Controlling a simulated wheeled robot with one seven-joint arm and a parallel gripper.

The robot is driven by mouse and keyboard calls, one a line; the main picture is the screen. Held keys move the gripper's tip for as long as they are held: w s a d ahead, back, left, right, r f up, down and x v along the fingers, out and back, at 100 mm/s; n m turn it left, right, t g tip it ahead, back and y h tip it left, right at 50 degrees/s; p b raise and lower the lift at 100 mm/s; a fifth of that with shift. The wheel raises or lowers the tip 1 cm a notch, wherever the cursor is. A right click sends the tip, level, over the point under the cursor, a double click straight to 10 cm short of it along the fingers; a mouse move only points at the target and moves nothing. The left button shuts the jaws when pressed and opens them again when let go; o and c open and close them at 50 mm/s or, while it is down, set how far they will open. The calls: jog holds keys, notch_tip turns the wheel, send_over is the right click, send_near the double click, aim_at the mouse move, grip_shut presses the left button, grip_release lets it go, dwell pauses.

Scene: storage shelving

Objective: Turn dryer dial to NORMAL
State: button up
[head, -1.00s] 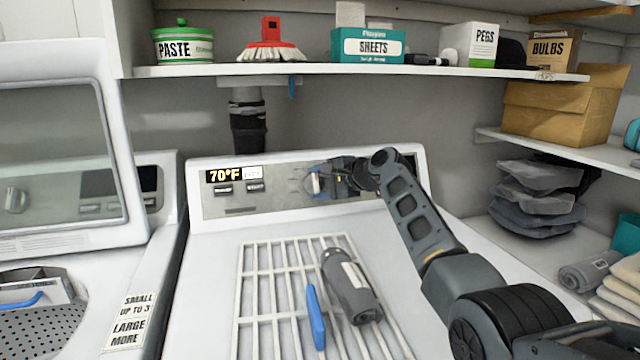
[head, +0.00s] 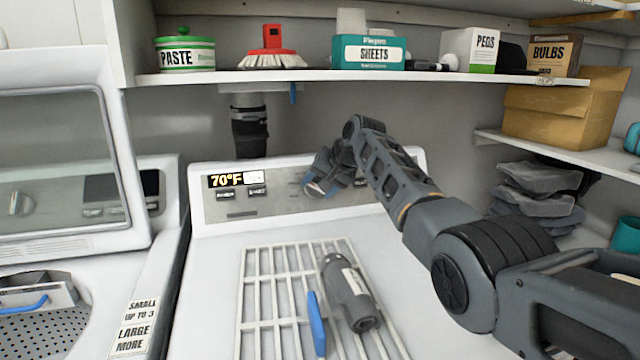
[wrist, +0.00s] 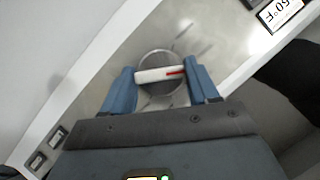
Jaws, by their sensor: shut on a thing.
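The dryer dial (wrist: 156,76) is round and grey with a white bar grip and a red pointer mark. It shows between my blue fingertips in the wrist view. My gripper (wrist: 162,86) is shut on the dial's bar, with one finger at each end. In the head view my gripper (head: 318,188) is at the dryer's control panel (head: 275,200) and hides the dial. The marks around the dial are too blurred to read, so I cannot tell which setting the red mark points to.
The dryer top holds a white rack (head: 262,300) with a dark grey bottle-like object (head: 347,292) and a blue-handled tool (head: 316,322). A shelf (head: 300,78) with boxes runs above the panel. The washer (head: 60,170) stands to the left, its lid up.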

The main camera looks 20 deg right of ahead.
jog(key=n+h, duration=0.1)
jog(key=n, duration=0.1)
jog(key=n+h+p, duration=0.1)
jog(key=n, duration=0.1)
jog(key=shift+a+g+h, duration=0.2)
jog(key=shift+g+h, duration=0.2)
jog(key=n+h, duration=0.2)
jog(key=n, duration=0.2)
jog(key=shift+a+h+p, duration=0.15)
jog(key=shift+h+p, duration=0.2)
jog(key=shift+h, duration=0.05)
jog(key=shift+n, duration=0.3)
jog(key=o, duration=1)
jog(key=shift+r, duration=0.1)
jog(key=v, duration=0.7)
jog(key=shift+s+a+r, duration=0.15)
jog(key=shift+s, duration=0.15)
